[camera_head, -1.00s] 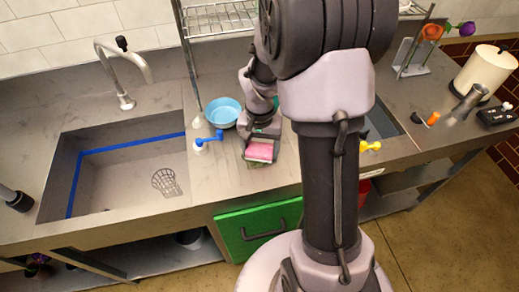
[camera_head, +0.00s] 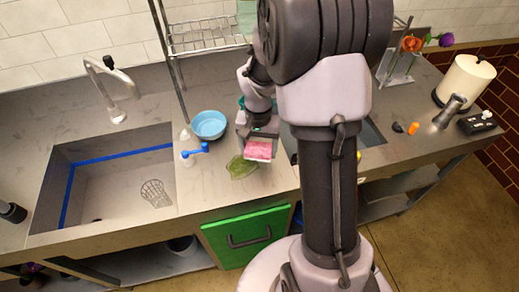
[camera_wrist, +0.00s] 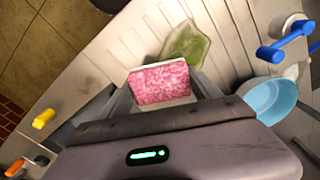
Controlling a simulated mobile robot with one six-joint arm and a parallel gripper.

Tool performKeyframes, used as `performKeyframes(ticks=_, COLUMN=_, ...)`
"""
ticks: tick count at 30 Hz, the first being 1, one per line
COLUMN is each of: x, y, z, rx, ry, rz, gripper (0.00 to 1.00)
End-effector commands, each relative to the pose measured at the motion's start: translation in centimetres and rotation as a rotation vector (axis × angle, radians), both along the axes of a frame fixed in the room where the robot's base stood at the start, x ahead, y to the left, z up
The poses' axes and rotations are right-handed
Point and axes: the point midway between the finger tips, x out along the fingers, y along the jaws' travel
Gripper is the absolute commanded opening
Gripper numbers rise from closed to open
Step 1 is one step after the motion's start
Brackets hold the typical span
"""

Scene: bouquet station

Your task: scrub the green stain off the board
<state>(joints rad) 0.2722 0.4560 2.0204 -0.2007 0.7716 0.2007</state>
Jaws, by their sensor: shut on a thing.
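My gripper (camera_head: 260,131) is shut on a pink sponge (camera_head: 258,149), held between its two fingers. In the wrist view the sponge (camera_wrist: 159,82) shows its mottled pink face with a pale edge below. The green stain (camera_head: 241,167) is a translucent patch on the grey worktop area, just left of and in front of the sponge. In the wrist view the stain (camera_wrist: 187,48) lies just beyond the sponge. I cannot make out the board's edges, or whether the sponge touches the surface.
A blue bowl (camera_head: 208,125) and a blue-handled item (camera_head: 195,150) stand left of the stain. A sink (camera_head: 110,185) is further left. A wire rack (camera_head: 205,35) is behind. A paper roll (camera_head: 466,80) and a black box (camera_head: 478,122) stand at the right.

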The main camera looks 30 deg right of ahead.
Motion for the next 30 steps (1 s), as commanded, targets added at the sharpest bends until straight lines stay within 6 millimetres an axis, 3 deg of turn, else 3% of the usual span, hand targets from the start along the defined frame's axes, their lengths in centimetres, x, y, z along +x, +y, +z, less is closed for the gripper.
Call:
performKeyframes(ticks=10, x=0.4, y=0.1, z=3.1, rx=0.0, ry=0.0, rz=0.002, gripper=0.28)
performKeyframes(ticks=30, x=0.4, y=0.1, z=3.2, rx=0.0, ry=0.0, rz=0.003, gripper=0.28)
